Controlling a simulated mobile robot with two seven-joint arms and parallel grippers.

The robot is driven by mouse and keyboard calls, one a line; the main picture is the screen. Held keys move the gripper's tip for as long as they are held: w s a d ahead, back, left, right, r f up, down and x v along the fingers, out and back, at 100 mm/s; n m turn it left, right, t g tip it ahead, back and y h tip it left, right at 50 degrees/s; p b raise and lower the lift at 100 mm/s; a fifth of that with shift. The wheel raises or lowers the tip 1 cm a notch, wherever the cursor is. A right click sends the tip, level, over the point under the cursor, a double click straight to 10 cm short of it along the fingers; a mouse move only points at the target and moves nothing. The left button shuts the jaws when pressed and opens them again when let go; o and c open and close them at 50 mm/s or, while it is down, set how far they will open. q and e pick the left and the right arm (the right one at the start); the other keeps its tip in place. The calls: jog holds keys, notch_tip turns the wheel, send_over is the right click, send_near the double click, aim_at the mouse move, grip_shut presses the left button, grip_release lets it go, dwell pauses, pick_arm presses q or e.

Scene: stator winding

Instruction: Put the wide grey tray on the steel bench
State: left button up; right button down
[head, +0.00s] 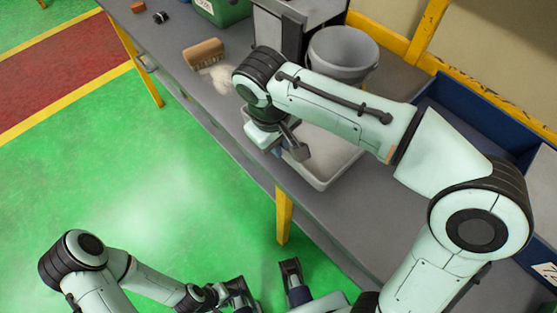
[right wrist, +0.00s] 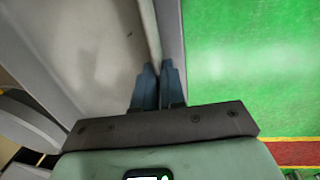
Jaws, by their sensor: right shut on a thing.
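The wide grey tray (head: 338,172) is pale and shallow. It appears to sit level on the steel bench (head: 352,219), close to the front edge; whether its base touches the bench is hard to tell. My right gripper (head: 283,151) reaches down at its left end. In the right wrist view the gripper's blue fingertips (right wrist: 158,75) are closed together on the rim of the tray (right wrist: 95,50). My right arm hides part of the tray's far side.
A grey bucket (head: 342,55) stands behind the tray. A brush (head: 203,54) lies to the left beside a pale spill (head: 219,77). A green bin (head: 222,10) is at the back, and a blue container (head: 470,120) is at right. The bench right of the tray looks clear.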

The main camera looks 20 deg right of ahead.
jog(key=shift+f+b, duration=0.75)
jog(key=shift+f, duration=2.4)
jog(key=shift+f, duration=0.15)
jog(key=c, duration=1.2)
grip_release()
jog(key=r+p, duration=0.1)
jog(key=r, duration=0.3)
jog(key=a+r+p, duration=0.1)
jog(key=r, duration=0.3)
jog(key=r+p, duration=0.1)
jog(key=r, duration=0.3)
jog(key=shift+s+a+r+p, duration=0.1)
jog(key=shift+s+a+p, duration=0.2)
jog(key=shift+a, duration=0.05)
